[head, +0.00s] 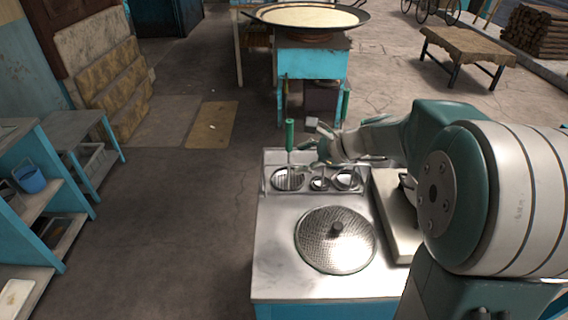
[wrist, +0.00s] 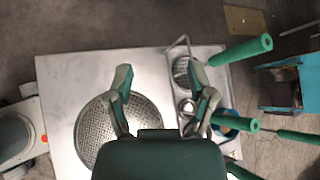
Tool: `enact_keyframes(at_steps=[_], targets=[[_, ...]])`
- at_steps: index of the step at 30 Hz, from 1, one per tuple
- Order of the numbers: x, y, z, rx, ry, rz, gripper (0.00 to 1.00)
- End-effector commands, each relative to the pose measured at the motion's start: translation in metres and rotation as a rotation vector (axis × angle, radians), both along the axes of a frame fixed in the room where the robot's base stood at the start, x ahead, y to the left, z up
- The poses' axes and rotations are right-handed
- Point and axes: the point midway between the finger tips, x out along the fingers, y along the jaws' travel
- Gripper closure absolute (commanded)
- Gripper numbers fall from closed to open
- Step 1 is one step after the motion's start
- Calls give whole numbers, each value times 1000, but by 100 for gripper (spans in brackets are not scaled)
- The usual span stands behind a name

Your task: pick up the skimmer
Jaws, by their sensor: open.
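The likely skimmer stands upright in the left slot of a metal rack (head: 266,184). Its green handle (head: 290,136) rises above the rack. In the wrist view a green handle (wrist: 240,50) leads to a perforated round head (wrist: 183,72), beside the right finger. My gripper (head: 313,147) is just right of the handle in the head view, with its fingers spread. The wrist view shows my gripper (wrist: 160,82) open and empty above the counter. Whether a finger touches the skimmer cannot be told.
A perforated round lid (head: 325,252) with a dark knob lies on the steel counter (head: 290,275). More green handles (wrist: 238,123) stick up by the rack. A blue stand (head: 312,62) with a wide pan (head: 268,18) is behind. Open floor lies left.

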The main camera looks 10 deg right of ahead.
Motion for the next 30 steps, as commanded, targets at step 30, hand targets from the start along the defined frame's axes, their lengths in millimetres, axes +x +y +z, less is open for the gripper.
enact_keyframes(at_steps=[30], targets=[[121,-22,-60,428,153,-375,30]])
